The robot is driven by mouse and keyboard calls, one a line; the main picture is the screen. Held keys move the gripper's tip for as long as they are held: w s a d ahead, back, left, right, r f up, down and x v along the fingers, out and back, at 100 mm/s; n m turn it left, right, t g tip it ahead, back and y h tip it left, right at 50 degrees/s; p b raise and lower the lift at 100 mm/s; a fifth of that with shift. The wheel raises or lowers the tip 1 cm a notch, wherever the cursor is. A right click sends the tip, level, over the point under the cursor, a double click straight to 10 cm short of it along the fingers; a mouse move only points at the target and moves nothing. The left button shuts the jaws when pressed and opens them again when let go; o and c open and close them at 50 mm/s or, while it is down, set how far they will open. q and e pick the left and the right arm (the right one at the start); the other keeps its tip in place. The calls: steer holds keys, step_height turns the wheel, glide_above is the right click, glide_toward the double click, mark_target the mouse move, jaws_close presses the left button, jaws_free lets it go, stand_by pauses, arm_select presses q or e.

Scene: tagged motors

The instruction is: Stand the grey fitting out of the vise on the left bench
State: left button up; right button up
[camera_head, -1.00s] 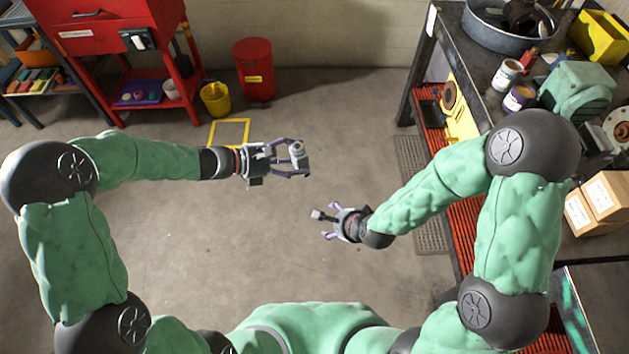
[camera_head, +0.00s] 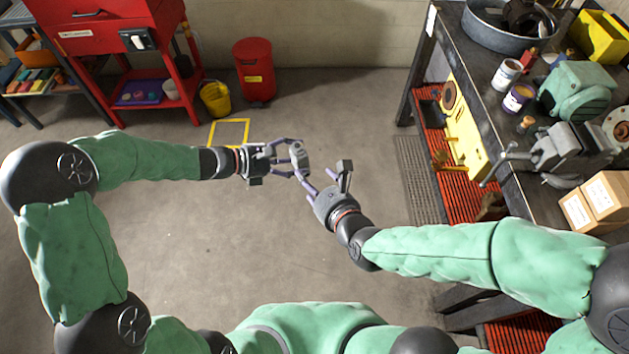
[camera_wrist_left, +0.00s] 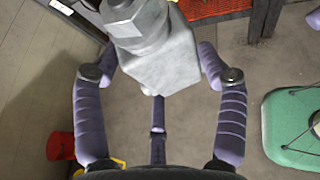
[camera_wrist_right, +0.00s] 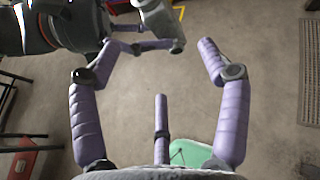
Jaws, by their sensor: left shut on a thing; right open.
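The grey fitting, a block with a hex collar, is held in the air by my left gripper (camera_head: 288,158). The fitting (camera_head: 298,156) fills the top middle of the left wrist view (camera_wrist_left: 155,60), between the purple fingers. My right gripper (camera_head: 325,177) is open and empty, just right of and below the fitting in the head view. In the right wrist view the fitting (camera_wrist_right: 162,22) shows at the top, beyond the open fingers and apart from them. The vise (camera_head: 570,148) is on the right-hand bench (camera_head: 490,100), with nothing visible in its jaws.
The right-hand bench also bears a green motor (camera_head: 577,90), paint cans (camera_head: 518,97), a round metal tub (camera_head: 508,40) and cardboard boxes (camera_head: 596,203). A red cabinet (camera_head: 110,35), yellow bucket (camera_head: 215,98) and red bin (camera_head: 254,70) stand at the back left. The floor between is clear.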

mark_target(294, 159)
arm_select(q)
steer(key=shift+r, duration=0.1)
arm_select(e)
steer(key=shift+m, duration=0.3)
steer(key=shift+r+x, duration=0.2)
steer(key=shift+x, duration=2.75)
steer(key=shift+r+x, duration=0.2)
steer(key=shift+x, duration=2.75)
steer(key=shift+w+a, duration=0.1)
steer(key=shift+a, duration=0.1)
jaws_close()
arm_select(q)
steer(key=o, duration=1.8)
steer(key=shift+c, duration=0.2)
arm_select(e)
steer(key=shift+r, duration=0.15)
arm_select(q)
steer(key=shift+a, duration=0.15)
